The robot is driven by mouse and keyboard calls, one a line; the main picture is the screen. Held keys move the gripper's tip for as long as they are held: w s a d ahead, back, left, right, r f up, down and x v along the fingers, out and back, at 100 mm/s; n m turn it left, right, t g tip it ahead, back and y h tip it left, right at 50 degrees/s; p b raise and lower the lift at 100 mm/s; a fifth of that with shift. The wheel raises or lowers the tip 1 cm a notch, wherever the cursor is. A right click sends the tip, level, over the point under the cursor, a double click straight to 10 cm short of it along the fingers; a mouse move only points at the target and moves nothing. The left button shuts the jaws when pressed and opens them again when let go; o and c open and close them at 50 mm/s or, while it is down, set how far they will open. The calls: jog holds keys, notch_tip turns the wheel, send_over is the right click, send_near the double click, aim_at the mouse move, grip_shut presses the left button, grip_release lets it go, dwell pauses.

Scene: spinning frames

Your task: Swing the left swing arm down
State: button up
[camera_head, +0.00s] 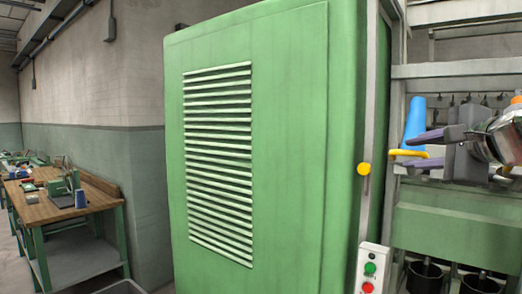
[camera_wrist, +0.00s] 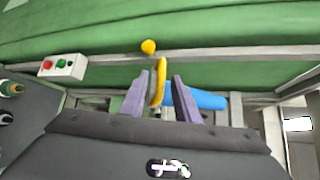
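A yellow bar, which looks like the swing arm (camera_head: 408,153), sticks out level at the right of the head view, in front of the green frame. It also shows in the wrist view (camera_wrist: 160,72), running between my fingers. My gripper (camera_head: 405,150) has two purple fingers spread apart, one above and one below the bar.
A blue cone (camera_head: 415,120) stands just behind the bar, close to my fingers. A yellow knob (camera_head: 364,169) is on the post. A large green cabinet (camera_head: 285,130) fills the middle. A button box (camera_head: 370,268) is below. A wooden workbench (camera_head: 35,210) stands at left.

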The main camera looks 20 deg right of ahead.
jog(key=shift+x, duration=1.25)
grip_shut()
